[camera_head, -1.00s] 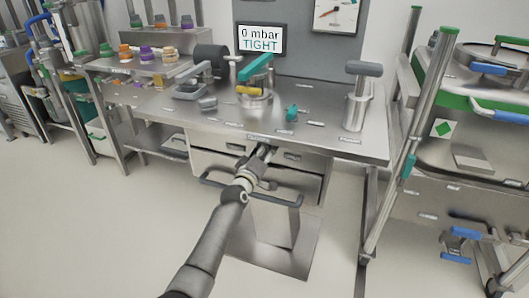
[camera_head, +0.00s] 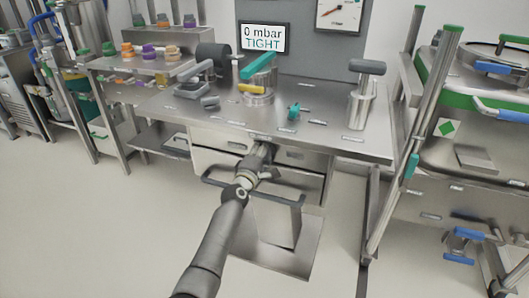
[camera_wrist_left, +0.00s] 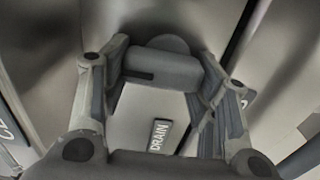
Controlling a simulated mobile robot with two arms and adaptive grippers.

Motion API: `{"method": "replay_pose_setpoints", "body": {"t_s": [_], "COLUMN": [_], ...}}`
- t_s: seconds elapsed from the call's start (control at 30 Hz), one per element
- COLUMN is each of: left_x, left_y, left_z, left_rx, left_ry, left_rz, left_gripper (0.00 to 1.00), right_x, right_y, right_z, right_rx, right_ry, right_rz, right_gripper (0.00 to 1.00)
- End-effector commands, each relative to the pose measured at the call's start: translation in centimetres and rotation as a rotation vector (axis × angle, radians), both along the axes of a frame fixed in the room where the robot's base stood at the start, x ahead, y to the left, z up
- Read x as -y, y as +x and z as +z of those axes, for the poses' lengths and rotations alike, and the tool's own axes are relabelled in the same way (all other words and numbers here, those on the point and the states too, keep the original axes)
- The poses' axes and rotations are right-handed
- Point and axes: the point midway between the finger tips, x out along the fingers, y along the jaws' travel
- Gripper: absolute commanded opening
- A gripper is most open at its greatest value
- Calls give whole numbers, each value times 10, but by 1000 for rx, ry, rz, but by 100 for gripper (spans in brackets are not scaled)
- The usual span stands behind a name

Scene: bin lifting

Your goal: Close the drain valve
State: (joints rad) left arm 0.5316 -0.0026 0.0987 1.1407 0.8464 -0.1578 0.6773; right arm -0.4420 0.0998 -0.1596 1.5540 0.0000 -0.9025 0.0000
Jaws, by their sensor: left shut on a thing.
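My left gripper (camera_head: 264,152) reaches in under the front edge of the steel bench. In the left wrist view, its two fingers (camera_wrist_left: 166,70) are closed around a dark grey valve handle (camera_wrist_left: 164,66), one finger at each end of it. A label reading DRAIN (camera_wrist_left: 159,136) shows just below the handle, between the fingers. The valve body behind the handle is mostly hidden. In the head view my gripper hides the handle. My right gripper is not in view.
The bench (camera_head: 330,143) overhangs my gripper. A dark bar handle (camera_head: 285,200) runs across the front below it. A teal lever (camera_head: 258,66) and a yellow grip stand on top. A display (camera_head: 263,38) reads 0 mbar TIGHT. A steel frame (camera_head: 408,150) stands right.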

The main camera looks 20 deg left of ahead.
Motion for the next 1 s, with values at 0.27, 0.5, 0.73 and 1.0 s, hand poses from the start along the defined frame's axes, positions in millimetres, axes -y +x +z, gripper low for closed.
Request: {"method": "replay_pose_setpoints", "body": {"t_s": [0.27,0.5,0.73,1.0], "left_x": [0,0,0,0], "left_y": [0,0,0,0], "left_z": [-2,-2,-1,-1], "left_rx": [-4,-4,-3,-2], "left_ry": [-19,-20,-18,-17], "left_rz": [-1,0,0,0], "left_gripper": [31,31,77,77], "right_x": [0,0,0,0], "right_y": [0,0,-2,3], "right_z": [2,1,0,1], "right_rx": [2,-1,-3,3], "right_ry": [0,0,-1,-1], "right_rz": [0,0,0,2], "right_gripper": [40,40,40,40]}}
